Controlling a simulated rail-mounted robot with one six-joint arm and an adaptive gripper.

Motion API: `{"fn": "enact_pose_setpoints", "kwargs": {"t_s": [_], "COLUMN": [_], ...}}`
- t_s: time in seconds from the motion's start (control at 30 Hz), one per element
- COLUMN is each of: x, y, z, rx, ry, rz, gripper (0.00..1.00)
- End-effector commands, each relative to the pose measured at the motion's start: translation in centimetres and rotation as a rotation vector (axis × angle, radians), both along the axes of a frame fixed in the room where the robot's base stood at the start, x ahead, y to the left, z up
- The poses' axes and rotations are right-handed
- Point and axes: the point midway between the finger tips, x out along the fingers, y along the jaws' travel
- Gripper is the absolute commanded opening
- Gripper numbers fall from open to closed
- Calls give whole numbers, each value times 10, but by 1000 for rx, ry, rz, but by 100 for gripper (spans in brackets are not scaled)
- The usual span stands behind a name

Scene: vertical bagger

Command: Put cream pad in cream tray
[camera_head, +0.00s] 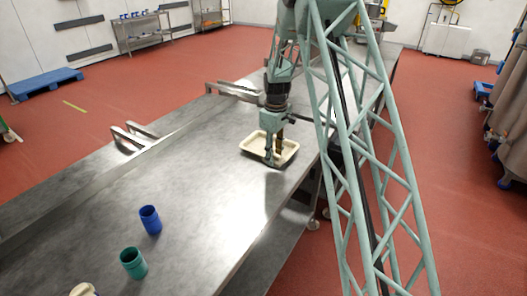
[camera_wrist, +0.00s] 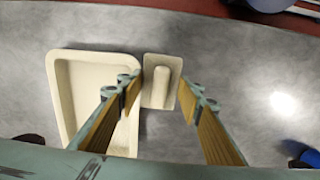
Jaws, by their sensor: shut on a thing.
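The cream tray (camera_head: 290,147) lies on the metal table, partly hidden by my gripper (camera_head: 273,156) in the head view. In the wrist view the tray (camera_wrist: 80,95) is a shallow open tray at the left, and the part of it I can see is empty. The cream pad (camera_wrist: 160,80), a flat plate with a raised rounded grip, is just right of the tray. My gripper (camera_wrist: 160,92) is shut on the pad, with its fingers on the pad's left and right sides.
A blue cup (camera_head: 150,220) and a teal cup (camera_head: 133,262) stand on the table at the near left. A cream-topped thing (camera_head: 84,290) is cut off at the bottom edge. The table between cups and tray is clear.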

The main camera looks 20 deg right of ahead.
Motion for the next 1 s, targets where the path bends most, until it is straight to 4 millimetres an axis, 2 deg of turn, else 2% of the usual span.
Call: {"fn": "enact_pose_setpoints", "kwargs": {"t_s": [0.17,0.63,0.77,1.0], "x": [-1,1,10,38], "y": [-10,-11,-14,-23], "z": [-1,-2,-3,-5], "rx": [0,0,0,0], "ry": [0,0,0,-1], "rz": [22,25,25,25], "gripper": [20,20,20,20]}}
